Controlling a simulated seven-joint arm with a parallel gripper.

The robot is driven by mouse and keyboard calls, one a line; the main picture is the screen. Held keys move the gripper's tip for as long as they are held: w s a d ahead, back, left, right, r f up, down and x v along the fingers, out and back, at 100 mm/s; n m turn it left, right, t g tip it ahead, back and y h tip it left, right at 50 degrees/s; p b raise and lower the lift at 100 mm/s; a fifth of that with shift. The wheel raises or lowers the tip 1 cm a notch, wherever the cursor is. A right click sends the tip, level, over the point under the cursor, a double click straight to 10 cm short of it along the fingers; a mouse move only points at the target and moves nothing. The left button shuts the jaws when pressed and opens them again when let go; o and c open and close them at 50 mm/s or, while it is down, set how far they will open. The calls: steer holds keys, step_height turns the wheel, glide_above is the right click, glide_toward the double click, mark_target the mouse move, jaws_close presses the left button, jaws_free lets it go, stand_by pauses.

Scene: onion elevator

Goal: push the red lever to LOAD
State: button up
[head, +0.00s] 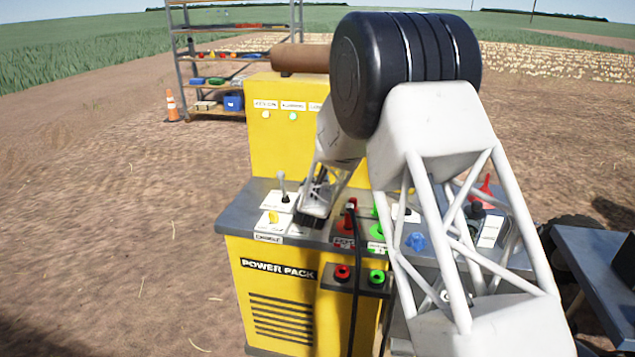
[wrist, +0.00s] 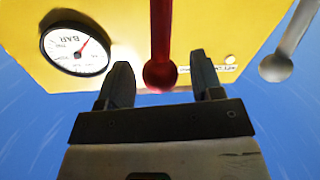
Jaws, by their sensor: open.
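In the wrist view the red lever (wrist: 162,40) runs down from the top edge and ends in a round red knob. My gripper (wrist: 159,66) is open, with one dark finger on each side of the knob. Gaps show between the knob and both fingers in the picture; I cannot tell the depth between them. In the head view my arm covers much of the yellow power pack (head: 275,325), and I cannot make out the red lever for certain. No LOAD mark can be read in either view.
A round pressure gauge (wrist: 76,48) is left of the red lever, and a grey lever (wrist: 285,45) is to its right. In the head view another grey lever (head: 283,187) stands on the left of the panel. Red and green hose sockets (head: 376,277) sit on the front.

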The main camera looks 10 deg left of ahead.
steer(key=shift+w, duration=0.35)
steer(key=shift+c, duration=0.2)
jaws_close()
